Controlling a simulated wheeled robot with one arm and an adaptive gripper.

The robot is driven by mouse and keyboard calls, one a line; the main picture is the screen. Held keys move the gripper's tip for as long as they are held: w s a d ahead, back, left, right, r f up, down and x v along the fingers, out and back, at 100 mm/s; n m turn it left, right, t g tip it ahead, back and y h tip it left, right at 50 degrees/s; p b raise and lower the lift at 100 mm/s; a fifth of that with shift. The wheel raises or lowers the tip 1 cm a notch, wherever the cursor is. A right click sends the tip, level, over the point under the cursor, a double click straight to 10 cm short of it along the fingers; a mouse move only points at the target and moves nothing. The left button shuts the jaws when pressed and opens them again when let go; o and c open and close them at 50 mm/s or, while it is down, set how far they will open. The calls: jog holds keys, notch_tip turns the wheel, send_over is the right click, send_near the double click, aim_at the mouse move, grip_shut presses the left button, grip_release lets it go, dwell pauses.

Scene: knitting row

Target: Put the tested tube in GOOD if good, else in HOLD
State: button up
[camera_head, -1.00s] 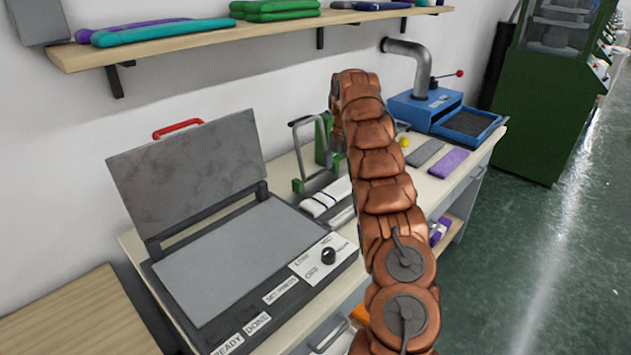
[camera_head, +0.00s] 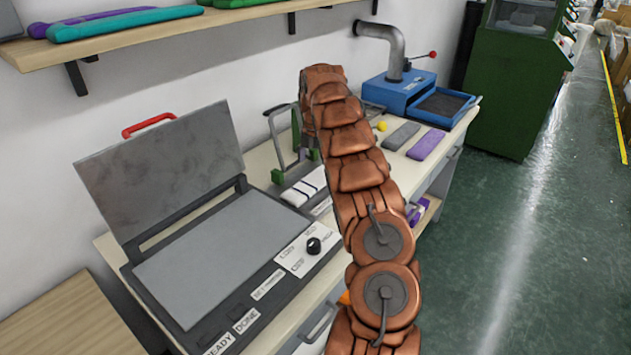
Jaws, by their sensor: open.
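A white knitted piece with dark stripes (camera_head: 306,186) lies on the bench beside a green stand with a grey handle (camera_head: 283,145); it may be the tube. A grey flat piece (camera_head: 401,136) and a purple flat piece (camera_head: 427,145) lie farther along the bench. No GOOD or HOLD label is readable. My copper arm rises through the middle and bends over near the green stand. Its far end hides part of the bench, and my gripper does not show.
A flat press with an open lid (camera_head: 165,170) fills the near bench (camera_head: 110,245). A yellow ball (camera_head: 382,126) and a blue machine with a tray (camera_head: 405,92) stand beyond. A shelf (camera_head: 150,35) holds folded pieces above. A green cabinet (camera_head: 510,95) stands right.

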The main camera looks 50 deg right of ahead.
aim_at(315, 179)
jog(key=shift+s+f+p, duration=0.2)
jog(key=shift+f+p, duration=0.4)
jog(key=shift+f, duration=0.4)
notch_tip(315, 179, down, 2)
jog(key=shift+a+f, duration=0.1)
jog(key=shift+f, duration=0.1)
jog(key=c, duration=1)
jog(key=shift+c, duration=0.2)
jog(key=shift+r, duration=0.1)
notch_tip(315, 179, up, 8)
jog(key=shift+w+r+b, duration=0.15)
jog(key=shift+b, duration=0.65)
jog(key=shift+r, duration=0.8)
